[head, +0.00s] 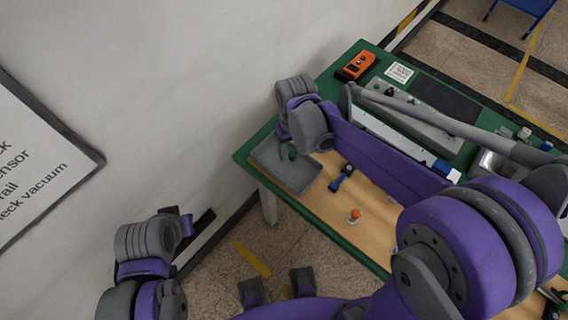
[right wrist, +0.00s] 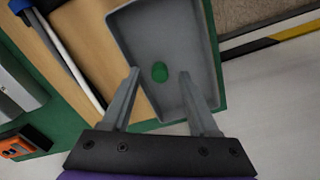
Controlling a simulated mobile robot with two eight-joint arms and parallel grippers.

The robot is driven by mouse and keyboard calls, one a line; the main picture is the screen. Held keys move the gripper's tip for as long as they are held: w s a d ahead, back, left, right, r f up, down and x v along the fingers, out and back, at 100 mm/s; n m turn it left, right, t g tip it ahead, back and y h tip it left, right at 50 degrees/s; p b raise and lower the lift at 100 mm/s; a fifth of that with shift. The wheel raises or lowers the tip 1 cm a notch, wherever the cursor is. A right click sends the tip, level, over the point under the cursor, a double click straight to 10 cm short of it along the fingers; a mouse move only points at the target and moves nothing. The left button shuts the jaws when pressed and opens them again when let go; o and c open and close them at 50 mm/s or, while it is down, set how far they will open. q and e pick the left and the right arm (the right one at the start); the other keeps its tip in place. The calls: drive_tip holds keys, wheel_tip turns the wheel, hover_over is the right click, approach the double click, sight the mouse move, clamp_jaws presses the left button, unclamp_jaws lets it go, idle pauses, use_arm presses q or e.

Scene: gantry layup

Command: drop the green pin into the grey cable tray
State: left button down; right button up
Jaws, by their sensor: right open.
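The grey cable tray (head: 265,160) sits at the table's left corner. In the right wrist view it (right wrist: 190,35) fills the middle. The green pin (head: 292,156) shows as a round green end (right wrist: 159,72) against the tray's floor; I cannot tell if it rests on it. My right gripper (right wrist: 159,76) is open over the tray, its fingers on either side of the pin and apart from it. In the head view its fingers are mostly hidden behind the wrist. My left gripper (head: 203,222) is low on the left, away from the table; its fingers cannot be made out.
A blue part (head: 343,178) and an orange-topped piece (head: 353,215) stand on the wooden tabletop right of the tray. An orange device (head: 356,65) lies at the far corner. My right arm hides much of the table. The wall is close behind the tray.

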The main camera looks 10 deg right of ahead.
wheel_tip(320, 180, up, 11)
drive_tip(key=shift+p, duration=0.45)
drive_tip(key=shift+f, duration=0.1)
drive_tip(key=s+d+f+m+t, duration=0.1)
drive_tip(key=s+d+f+t, duration=0.1)
drive_tip(key=s, duration=0.5)
drive_tip(key=s+d+f+m+t, duration=0.1)
drive_tip(key=s+d+f+t, duration=0.2)
drive_tip(key=s, duration=0.4)
drive_tip(key=shift+d+f+p, duration=0.3)
drive_tip(key=shift+d+f, duration=0.3)
drive_tip(key=shift+d, duration=0.2)
drive_tip(key=shift+s, duration=0.1)
